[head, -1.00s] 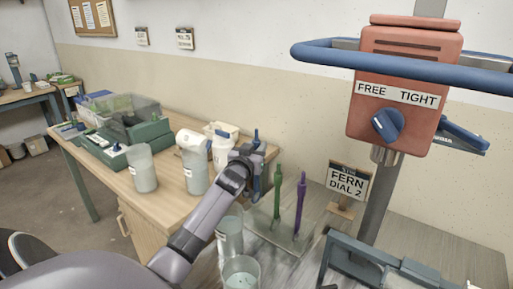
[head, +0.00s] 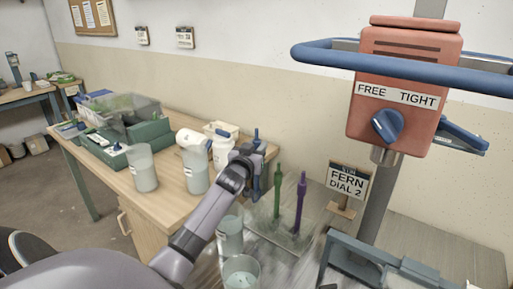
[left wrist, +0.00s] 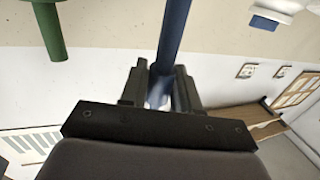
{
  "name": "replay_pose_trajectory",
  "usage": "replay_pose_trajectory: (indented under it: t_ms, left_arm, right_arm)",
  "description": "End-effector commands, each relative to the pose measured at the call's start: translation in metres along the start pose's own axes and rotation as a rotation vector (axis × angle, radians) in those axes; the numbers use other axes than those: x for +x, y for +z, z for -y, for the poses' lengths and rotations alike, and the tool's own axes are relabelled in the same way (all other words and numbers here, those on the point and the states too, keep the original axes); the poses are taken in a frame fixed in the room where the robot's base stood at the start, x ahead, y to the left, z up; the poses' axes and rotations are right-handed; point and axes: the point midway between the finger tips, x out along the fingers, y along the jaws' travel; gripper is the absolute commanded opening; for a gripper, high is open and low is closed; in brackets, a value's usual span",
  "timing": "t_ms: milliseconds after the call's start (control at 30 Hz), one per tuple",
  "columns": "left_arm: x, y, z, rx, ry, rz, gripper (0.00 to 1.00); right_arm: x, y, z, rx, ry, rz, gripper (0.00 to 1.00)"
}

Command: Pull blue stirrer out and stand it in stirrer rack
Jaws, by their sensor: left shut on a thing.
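My left gripper (head: 250,163) is shut on the blue stirrer (head: 256,184), which stands roughly upright. In the left wrist view the blue shaft (left wrist: 173,38) runs between the fingers (left wrist: 160,92). The stirrer rack (head: 283,228), a pale clear stand, holds a green stirrer (head: 277,195) and a purple stirrer (head: 300,203), both upright. The blue stirrer is just left of the green one. Its lower end is unclear behind my arm and the blur, so I cannot tell whether it is seated. The green stirrer (left wrist: 48,30) also shows in the left wrist view. My right gripper is not in view.
Two clear buckets (head: 240,272) (head: 230,236) stand in front of the rack. A sign (head: 347,183) and a red machine head (head: 402,85) are at the right.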

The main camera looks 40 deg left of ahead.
Motion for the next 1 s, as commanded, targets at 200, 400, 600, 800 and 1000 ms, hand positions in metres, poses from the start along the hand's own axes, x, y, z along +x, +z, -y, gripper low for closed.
replay_pose_trajectory:
  t_ms: [200, 400, 600, 800, 1000]
  left_arm:
    - [0.0, -0.001, 0.0, -0.001, 0.0, -0.002, 0.0]
    - [0.0, 0.0, 0.0, -0.001, 0.0, -0.002, 0.0]
    - [0.0, 0.005, 0.0, -0.001, 0.0, -0.002, 0.0]
    - [0.0, 0.011, -0.001, -0.001, 0.0, -0.002, 0.0]
    - [0.0, 0.017, 0.0, -0.001, 0.0, -0.002, 0.0]
  right_arm:
    - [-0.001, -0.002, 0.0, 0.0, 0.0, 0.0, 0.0]
    - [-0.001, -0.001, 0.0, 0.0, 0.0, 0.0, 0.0]
    - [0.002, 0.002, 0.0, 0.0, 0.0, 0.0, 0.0]
    - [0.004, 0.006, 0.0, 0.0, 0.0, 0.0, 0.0]
    - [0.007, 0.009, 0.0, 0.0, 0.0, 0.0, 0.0]
